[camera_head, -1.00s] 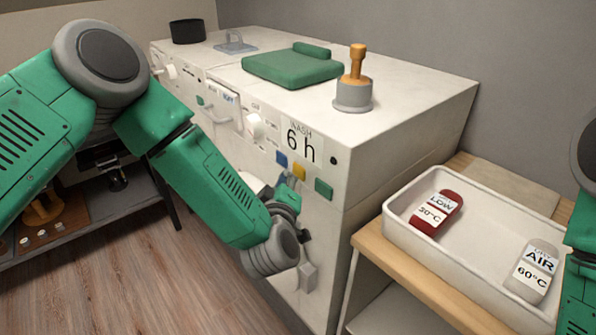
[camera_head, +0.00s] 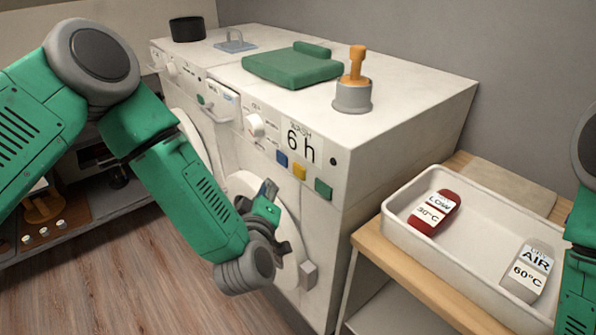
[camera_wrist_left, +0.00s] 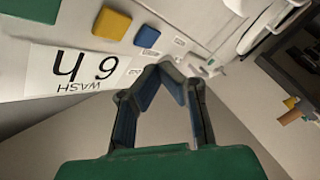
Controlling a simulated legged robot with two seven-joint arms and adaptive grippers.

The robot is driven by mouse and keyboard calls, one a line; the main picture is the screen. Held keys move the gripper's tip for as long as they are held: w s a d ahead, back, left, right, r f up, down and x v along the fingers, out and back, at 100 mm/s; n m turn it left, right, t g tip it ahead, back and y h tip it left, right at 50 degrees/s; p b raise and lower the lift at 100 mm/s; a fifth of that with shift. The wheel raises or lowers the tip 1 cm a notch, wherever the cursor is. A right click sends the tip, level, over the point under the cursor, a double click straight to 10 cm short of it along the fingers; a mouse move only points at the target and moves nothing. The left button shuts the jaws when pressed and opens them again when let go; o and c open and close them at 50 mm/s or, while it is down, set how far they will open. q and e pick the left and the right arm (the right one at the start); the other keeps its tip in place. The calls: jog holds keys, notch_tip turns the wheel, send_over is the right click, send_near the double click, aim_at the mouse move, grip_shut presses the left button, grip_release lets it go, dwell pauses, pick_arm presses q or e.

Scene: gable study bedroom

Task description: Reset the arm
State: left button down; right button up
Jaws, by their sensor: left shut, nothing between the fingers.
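My left arm comes in from the left in the head view and reaches down to the front of the washing machine (camera_head: 403,155). My left gripper (camera_head: 270,188) is in front of the machine's round door, below the control panel. In the left wrist view the left gripper's fingertips (camera_wrist_left: 159,68) meet with nothing between them. Beyond them the wrist view shows the "WASH 6 h" display (camera_wrist_left: 75,72), a blue button (camera_wrist_left: 147,37) and a yellow button (camera_wrist_left: 111,23). At the right edge of the head view part of my right arm shows; its gripper is out of frame.
A white tray (camera_head: 470,262) with a red tag (camera_head: 433,213) and a grey tag (camera_head: 528,271) stands on a wooden shelf unit at right. A folded green cloth (camera_head: 293,66), an orange-handled stamp-like object (camera_head: 353,82) and a black cup (camera_head: 187,30) sit on top of the machines.

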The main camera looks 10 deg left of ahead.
dwell(0.4)
pick_arm(q)
jog(key=s+f+m+g+h+b, duration=0.2)
jog(key=s+f+m+g, duration=0.2)
jog(key=s+f, duration=0.5)
jog(key=s+f+m+g+h+b, duration=0.2)
jog(key=s+f+m+g+b, duration=0.3)
jog(key=f, duration=0.7)
jog(key=s+a+f+m+g, duration=0.1)
jog(key=s+a+f+g, duration=0.1)
jog(key=s, duration=0.5)
jog(key=s+a+f+m+g+y, duration=0.1)
jog(key=s+a+f+g, duration=0.2)
jog(key=s, duration=0.4)
jog(key=s+a+f+m+g, duration=0.1)
jog(key=s+a+f+g, duration=0.1)
jog(key=s+a, duration=0.3)
jog(key=shift+s+f+y+b, duration=0.3)
jog(key=shift+s+f+b, duration=0.15)
jog(key=shift+s+f, duration=0.35)
pick_arm(e)
notch_tip(320, 180, down, 8)
pick_arm(q)
jog(key=shift+a+r, duration=0.1)
